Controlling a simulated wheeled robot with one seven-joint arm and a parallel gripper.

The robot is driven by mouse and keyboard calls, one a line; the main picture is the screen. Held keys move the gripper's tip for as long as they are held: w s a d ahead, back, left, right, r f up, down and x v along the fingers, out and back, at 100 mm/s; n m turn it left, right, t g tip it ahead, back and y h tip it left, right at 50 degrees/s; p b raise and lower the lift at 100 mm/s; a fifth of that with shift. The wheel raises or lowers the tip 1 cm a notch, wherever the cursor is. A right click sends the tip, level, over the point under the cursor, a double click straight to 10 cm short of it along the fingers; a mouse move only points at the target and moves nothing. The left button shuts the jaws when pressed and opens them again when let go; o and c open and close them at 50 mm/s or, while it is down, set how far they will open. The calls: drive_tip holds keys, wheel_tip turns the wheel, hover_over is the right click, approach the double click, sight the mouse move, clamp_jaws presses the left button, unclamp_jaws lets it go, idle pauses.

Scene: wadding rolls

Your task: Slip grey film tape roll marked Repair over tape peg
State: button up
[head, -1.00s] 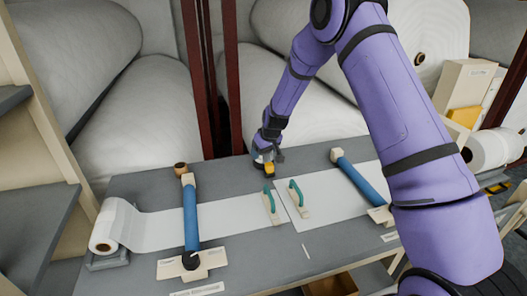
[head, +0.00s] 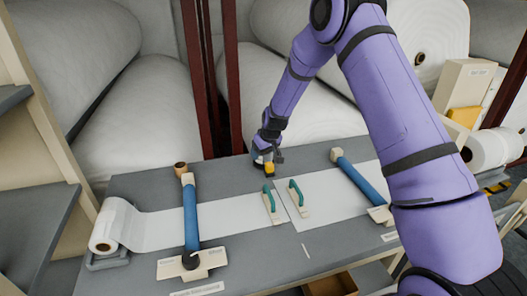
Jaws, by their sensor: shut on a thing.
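My gripper (head: 264,164) is low at the back middle of the grey table, beyond the white sheets. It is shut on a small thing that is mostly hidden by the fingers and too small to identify. A small yellow-orange part (head: 269,169) shows right at the fingertips; I cannot tell if it is held or stands there. I cannot make out the grey tape roll or its Repair mark. No tape peg can be told for certain.
Two blue rollers (head: 191,218) (head: 362,180) lie across the white sheets. Two green-handled tools (head: 270,201) (head: 297,196) sit between them. A white roll (head: 108,232) rests at the table's left end. Large white rolls (head: 120,165) stand behind, with dark red posts (head: 232,80).

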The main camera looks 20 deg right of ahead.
drive_tip(key=shift+f, duration=0.4)
drive_tip(key=o, duration=0.7)
drive_tip(key=shift+c, duration=0.2)
drive_tip(key=shift+r, duration=0.1)
drive_tip(key=v, duration=1.1)
drive_tip(key=shift+s, duration=0.1)
idle(0.4)
